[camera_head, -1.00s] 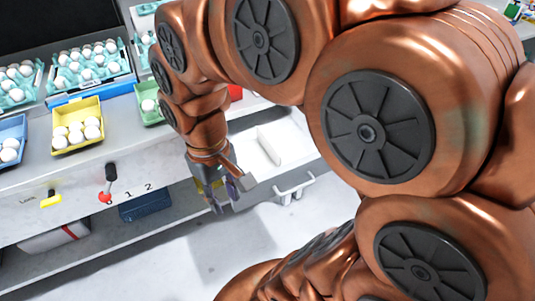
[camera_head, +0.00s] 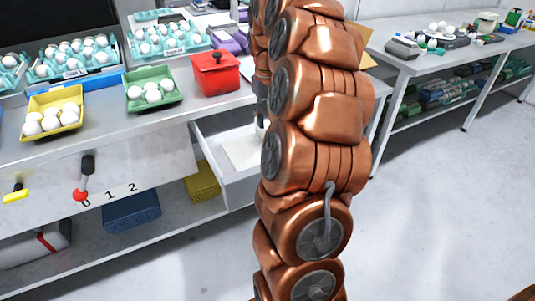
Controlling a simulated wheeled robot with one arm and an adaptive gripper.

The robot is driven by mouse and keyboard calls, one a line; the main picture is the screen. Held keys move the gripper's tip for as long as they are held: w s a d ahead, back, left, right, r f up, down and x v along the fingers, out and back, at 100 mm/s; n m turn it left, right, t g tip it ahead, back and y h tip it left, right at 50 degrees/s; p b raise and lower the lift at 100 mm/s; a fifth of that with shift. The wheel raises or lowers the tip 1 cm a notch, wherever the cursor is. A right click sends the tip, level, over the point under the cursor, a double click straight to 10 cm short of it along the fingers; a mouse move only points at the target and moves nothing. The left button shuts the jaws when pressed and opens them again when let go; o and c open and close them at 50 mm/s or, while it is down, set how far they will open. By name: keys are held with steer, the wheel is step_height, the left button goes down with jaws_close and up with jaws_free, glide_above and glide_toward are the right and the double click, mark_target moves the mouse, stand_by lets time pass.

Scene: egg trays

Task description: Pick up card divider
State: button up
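An open white drawer (camera_head: 226,178) juts from the front of the counter, just left of my arm. A pale flat surface (camera_head: 238,150) shows inside it; I cannot tell whether this is the card divider or the drawer's bare floor. My arm hides the drawer's right part. My gripper (camera_head: 262,108) is almost wholly hidden behind my arm, with only a small grey part at the arm's left edge, over the drawer. Its fingers and anything between them cannot be made out.
A red box (camera_head: 215,75) stands on the counter behind the drawer. Left of it are a green tray (camera_head: 152,101) and a yellow tray (camera_head: 32,132) of eggs. Egg cartons line the back. A lower shelf holds a blue bin (camera_head: 131,210). Open floor lies at the right.

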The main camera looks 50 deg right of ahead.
steer(key=shift+w+d+f, duration=0.1)
steer(key=shift+d+f, duration=0.05)
steer(key=shift+f, duration=3.85)
steer(key=shift+c, duration=0.2)
jaws_close()
